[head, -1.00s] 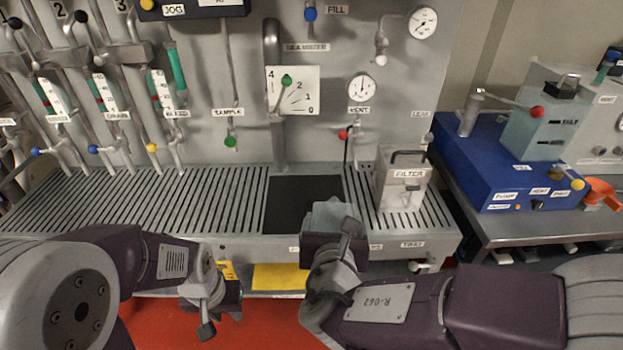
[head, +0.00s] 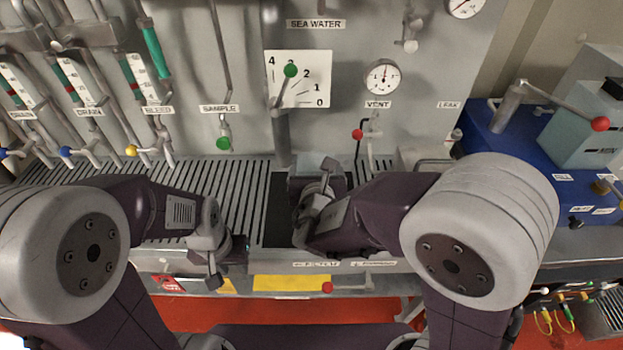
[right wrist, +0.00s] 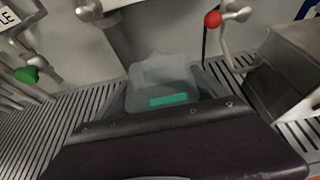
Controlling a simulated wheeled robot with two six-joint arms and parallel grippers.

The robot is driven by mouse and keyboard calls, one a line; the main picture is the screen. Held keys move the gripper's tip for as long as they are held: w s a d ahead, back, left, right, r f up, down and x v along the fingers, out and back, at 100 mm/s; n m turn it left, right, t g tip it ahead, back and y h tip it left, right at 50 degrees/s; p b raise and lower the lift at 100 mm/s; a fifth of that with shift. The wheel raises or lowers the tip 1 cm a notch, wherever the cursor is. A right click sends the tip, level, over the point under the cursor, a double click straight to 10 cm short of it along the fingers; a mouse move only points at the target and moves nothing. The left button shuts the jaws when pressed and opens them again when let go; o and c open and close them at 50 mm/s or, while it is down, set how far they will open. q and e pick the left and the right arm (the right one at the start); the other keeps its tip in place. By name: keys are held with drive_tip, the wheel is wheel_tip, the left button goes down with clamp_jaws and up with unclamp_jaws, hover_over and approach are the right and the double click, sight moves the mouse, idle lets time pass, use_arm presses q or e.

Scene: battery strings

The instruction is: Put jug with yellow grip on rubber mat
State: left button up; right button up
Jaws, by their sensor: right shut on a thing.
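A pale, translucent jug (right wrist: 160,75) with a green patch on it shows in the right wrist view, just beyond my dark gripper body. No yellow grip shows; its grip is hidden. My right gripper (head: 318,185) is shut on this jug, over or at the black rubber mat (head: 278,215). The mat lies in the slotted bench top, partly covered by my arm. In the head view the gripper hides the jug almost wholly. I cannot tell whether the jug touches the mat. My left gripper (head: 238,252) is at the bench's front edge, apart from the jug; its jaws are unclear.
The wall panel behind has a green-knobbed lever (head: 290,71), a vent gauge (head: 383,77) and a red-knobbed valve (head: 357,134). A metal box (right wrist: 288,70) stands right of the mat. The slotted grating (head: 235,195) left of the mat is clear.

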sight(311, 174)
drive_tip(key=shift+w+a+f, duration=0.25)
drive_tip(key=shift+w+f, duration=0.1)
drive_tip(key=shift+w, duration=0.25)
drive_tip(key=shift+w+a+f, duration=0.2)
drive_tip(key=shift+w+f, duration=0.15)
drive_tip(key=shift+w, duration=0.2)
wheel_tip(311, 174, down, 4)
drive_tip(key=shift+r+b, duration=0.2)
drive_tip(key=shift+b, duration=0.25)
drive_tip(key=shift+f, duration=0.25)
